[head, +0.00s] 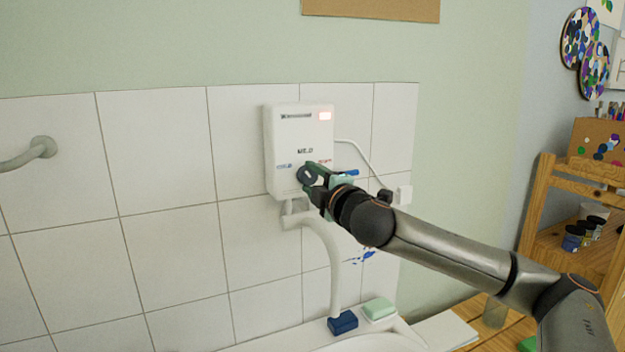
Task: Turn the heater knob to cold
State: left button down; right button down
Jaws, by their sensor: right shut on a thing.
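A white heater box (284,135) hangs on the tiled wall in the middle of the head view. My right gripper (313,178) reaches in from the right and is shut on the knob. The knob's pointer cannot be made out. My left gripper is not in view.
A white spout pipe (330,255) curves down below the heater towards a basin (370,343). A blue block (342,322) and a green soap-like block (379,309) lie on the basin rim. A wooden shelf (545,200) with paint jars stands at the right.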

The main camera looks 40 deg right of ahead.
jog(key=shift+n, duration=2.3)
jog(key=shift+c, duration=1.4)
grip_release()
